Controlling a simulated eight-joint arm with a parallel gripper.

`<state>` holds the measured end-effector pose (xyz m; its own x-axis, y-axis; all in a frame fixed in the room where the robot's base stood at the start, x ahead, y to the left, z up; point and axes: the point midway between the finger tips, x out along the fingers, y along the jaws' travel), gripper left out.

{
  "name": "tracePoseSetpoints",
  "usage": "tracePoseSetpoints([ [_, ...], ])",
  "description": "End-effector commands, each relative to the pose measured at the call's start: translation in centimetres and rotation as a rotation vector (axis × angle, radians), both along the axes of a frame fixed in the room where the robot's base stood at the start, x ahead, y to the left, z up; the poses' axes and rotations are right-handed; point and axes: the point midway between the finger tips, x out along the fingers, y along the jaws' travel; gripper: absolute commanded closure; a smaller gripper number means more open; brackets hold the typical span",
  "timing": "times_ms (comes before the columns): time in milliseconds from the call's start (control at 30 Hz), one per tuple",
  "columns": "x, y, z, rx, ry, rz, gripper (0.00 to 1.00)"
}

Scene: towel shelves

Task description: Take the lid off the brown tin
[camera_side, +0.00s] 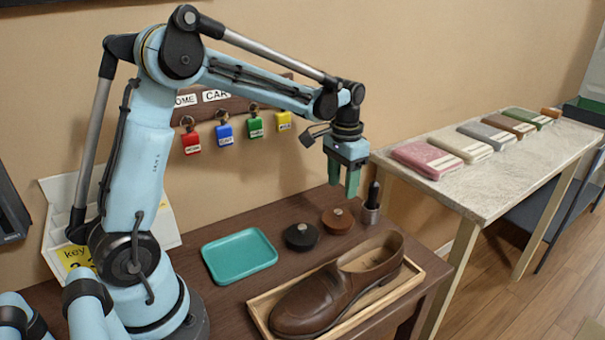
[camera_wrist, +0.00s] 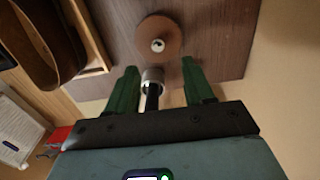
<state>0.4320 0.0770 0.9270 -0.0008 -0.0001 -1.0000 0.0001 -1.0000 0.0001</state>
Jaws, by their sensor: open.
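The brown tin (camera_side: 338,222) is a low round tin on the dark wooden table, with a small silver knob on top. It also shows in the wrist view (camera_wrist: 172,34), beyond the fingertips near the top of the picture. Its lid appears to be on, and I cannot make out the seam. My gripper (camera_side: 343,190) points down above the table, close to the tin and apart from it. Its green fingers are open with nothing gripped; they also show in the wrist view (camera_wrist: 160,66). A black tin (camera_side: 301,238) with a similar knob stands left of the brown one.
A metal cup with a black upright handle (camera_side: 371,208) stands just right of the brown tin. A brown shoe (camera_side: 335,292) lies in a wooden tray (camera_side: 428,267) in front. A teal tray (camera_side: 239,255) is at left. Keys (camera_side: 224,132) hang on the wall behind.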

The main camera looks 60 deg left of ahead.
Motion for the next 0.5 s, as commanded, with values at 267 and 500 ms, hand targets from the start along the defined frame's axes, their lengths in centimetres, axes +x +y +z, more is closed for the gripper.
tracePoseSetpoints([
  [267, -0.1, 0.0, -2.0, 0.0, -0.001, 0.0, 0.48],
  [500, -0.7, -0.2, -4.8, 0.0, -0.001, 0.0, 0.48],
])
